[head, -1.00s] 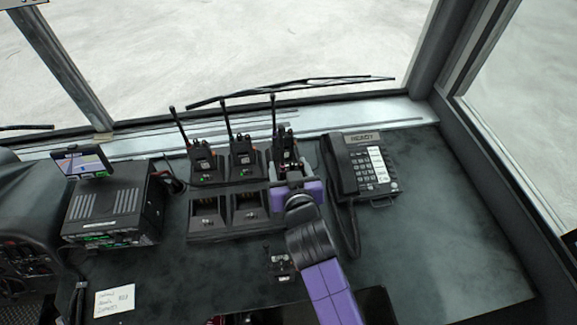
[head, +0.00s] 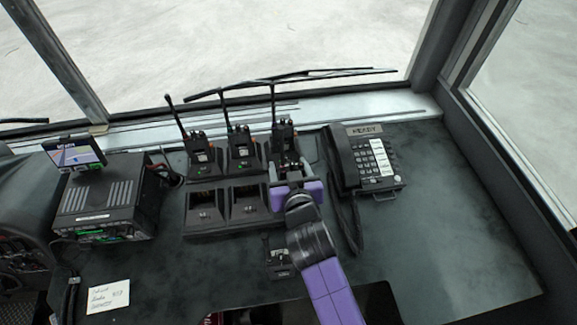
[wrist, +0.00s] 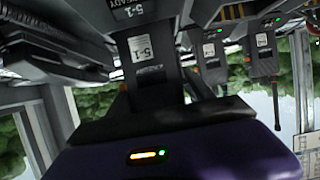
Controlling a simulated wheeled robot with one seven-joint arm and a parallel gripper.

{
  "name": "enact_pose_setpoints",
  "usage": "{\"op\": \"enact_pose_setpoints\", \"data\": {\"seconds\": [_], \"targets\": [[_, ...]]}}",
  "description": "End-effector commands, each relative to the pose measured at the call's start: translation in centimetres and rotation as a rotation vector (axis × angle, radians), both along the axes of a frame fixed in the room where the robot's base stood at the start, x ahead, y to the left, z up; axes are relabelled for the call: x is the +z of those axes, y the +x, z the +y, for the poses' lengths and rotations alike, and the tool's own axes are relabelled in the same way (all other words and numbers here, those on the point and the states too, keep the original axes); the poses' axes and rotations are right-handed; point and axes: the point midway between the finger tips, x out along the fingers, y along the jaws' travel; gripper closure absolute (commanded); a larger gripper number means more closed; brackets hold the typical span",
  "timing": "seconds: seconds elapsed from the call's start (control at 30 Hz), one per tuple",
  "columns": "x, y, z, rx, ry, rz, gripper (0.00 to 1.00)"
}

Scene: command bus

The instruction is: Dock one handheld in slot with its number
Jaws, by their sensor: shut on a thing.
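My gripper (head: 285,168) is shut on a black handheld (head: 284,135) at the right end of the charger's back row. The handheld stands with its antenna up. In the wrist view this handheld (wrist: 152,88) carries a white label reading 5-1. A dark plate (wrist: 130,13) right by it also reads 5-1, with READY beside it. The charger (head: 222,181) has two rows of slots. Two other handhelds stand in its back row, at the left (head: 203,158) and middle (head: 243,153). My gripper hides the held handheld's lower end, so I cannot tell how deep it sits.
Two front slots, left (head: 205,208) and middle (head: 248,203), are empty; my gripper covers the front right. A desk phone (head: 366,160) stands close on the right. A radio box (head: 108,200) with a small screen is at the left. The dashboard at right front is clear.

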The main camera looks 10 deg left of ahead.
Motion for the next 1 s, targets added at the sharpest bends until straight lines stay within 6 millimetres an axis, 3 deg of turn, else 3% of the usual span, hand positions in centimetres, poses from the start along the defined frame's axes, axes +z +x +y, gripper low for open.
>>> {"op": "enact_pose_setpoints", "data": {"seconds": [0.77,0.8,0.9,1.0], "targets": [[-0.3,0.04,0.02,0.0,0.001,-0.003,0.91],[-0.31,0.04,0.02,0.0,0.001,-0.003,0.38],[-0.29,0.03,0.02,0.0,0.001,-0.002,0.18],[-0.33,0.02,0.01,0.0,0.0,-0.001,0.14]]}}
